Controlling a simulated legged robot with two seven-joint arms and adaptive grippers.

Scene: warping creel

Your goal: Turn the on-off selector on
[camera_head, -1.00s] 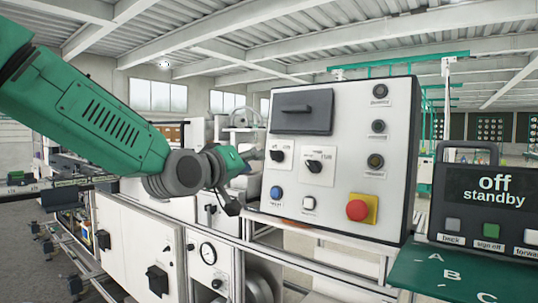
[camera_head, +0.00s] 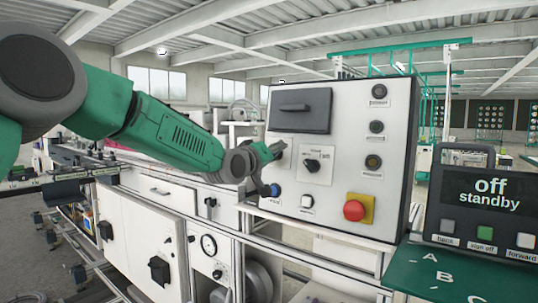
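A white control panel (camera_head: 340,190) with a dark frame stands in the middle. It carries two black rotary selectors side by side. The right selector (camera_head: 312,165) is in plain view, while the left one is mostly hidden behind my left gripper. Their labels are too small to read. My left gripper (camera_head: 274,171) is at the panel's left side, its fingers spread apart, the upper one over the left selector and the lower one near the blue button (camera_head: 275,191). I cannot tell whether it touches the panel. My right gripper is not in view.
A red emergency button (camera_head: 354,210) on a yellow plate sits low on the panel. A display unit (camera_head: 488,195) at the right reads "off standby". White cabinets (camera_head: 140,225) and metal rails lie below my arm.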

